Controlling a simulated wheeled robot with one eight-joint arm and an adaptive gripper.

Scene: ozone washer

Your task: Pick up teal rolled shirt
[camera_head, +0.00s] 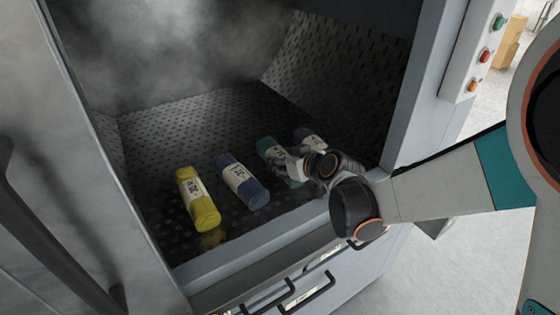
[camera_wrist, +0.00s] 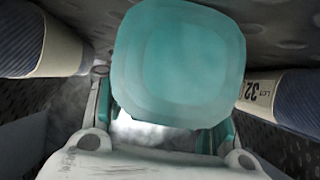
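The teal rolled shirt (camera_head: 270,149) lies on the perforated floor of the washer chamber. It has a pale label and is right of a blue roll. My gripper (camera_head: 304,170) is at its near end and hides part of it. In the wrist view the teal roll (camera_wrist: 180,62) fills the upper middle, end-on. My gripper's fingers (camera_wrist: 168,125) are wide apart, one on each side of the roll. I cannot tell whether the pads press on it, or whether it is lifted.
A blue roll (camera_head: 243,181) and a yellow roll (camera_head: 198,199) lie to the left; a dark blue roll (camera_head: 305,135) lies close on the right. The chamber's front sill (camera_head: 250,243) runs below my arm. Smoke (camera_head: 180,50) hides the back.

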